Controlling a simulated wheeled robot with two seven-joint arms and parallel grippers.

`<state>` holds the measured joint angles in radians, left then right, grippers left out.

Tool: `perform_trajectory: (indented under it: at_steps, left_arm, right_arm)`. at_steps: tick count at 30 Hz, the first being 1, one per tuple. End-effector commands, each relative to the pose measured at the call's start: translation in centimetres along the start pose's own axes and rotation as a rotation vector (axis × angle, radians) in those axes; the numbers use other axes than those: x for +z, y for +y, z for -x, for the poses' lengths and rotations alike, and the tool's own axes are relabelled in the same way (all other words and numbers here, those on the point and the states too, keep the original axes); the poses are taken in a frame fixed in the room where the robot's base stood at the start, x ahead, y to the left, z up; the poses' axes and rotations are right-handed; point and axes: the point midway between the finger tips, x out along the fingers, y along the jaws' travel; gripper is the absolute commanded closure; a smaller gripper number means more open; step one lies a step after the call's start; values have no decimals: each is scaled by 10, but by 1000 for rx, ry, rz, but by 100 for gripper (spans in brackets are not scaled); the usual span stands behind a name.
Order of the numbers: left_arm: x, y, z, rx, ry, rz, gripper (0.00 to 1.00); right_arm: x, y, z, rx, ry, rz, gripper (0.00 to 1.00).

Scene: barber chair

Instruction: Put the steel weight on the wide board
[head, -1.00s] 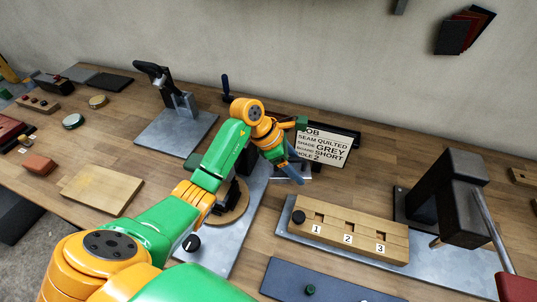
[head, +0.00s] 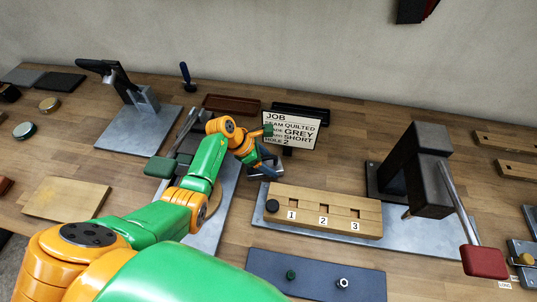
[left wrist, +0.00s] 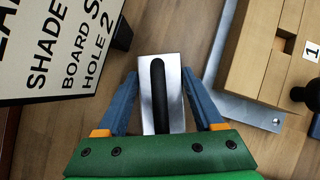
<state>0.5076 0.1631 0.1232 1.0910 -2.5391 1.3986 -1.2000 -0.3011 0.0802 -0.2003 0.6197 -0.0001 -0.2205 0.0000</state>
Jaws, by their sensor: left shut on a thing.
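My left gripper (head: 265,164) is in front of the job card, near the middle of the head view. In the left wrist view its blue fingers (left wrist: 163,85) stand on both sides of the steel weight (left wrist: 160,95), a bright block with a long black strip along its top. The gripper is shut on it. I cannot tell whether the weight touches the table. A wide pale wooden board (head: 67,199) lies flat on the table at the left, well away from the gripper, with its top clear. My right gripper is not in view.
The job card (head: 291,130) stands just behind my left gripper. A numbered wooden block (head: 325,211) on a metal plate lies to its right. A lever press (head: 430,170) stands farther right.

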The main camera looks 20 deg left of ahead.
Motion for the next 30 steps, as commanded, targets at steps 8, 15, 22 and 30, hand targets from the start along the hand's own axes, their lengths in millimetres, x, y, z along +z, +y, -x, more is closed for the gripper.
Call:
perform_trajectory:
  at_steps: [8, 15, 22, 30]
  left_arm:
    - [0, 1, -1, 2, -3, -1, 100]
    - [-1, 0, -1, -1, 1, 1, 2]
    - [2, 0, 3, -1, 1, 1, 2]
    - [2, 1, 60, 3, 4, -1, 2]
  right_arm:
    - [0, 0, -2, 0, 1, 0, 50]
    - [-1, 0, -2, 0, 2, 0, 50]
    - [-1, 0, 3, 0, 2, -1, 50]
    - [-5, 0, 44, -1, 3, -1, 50]
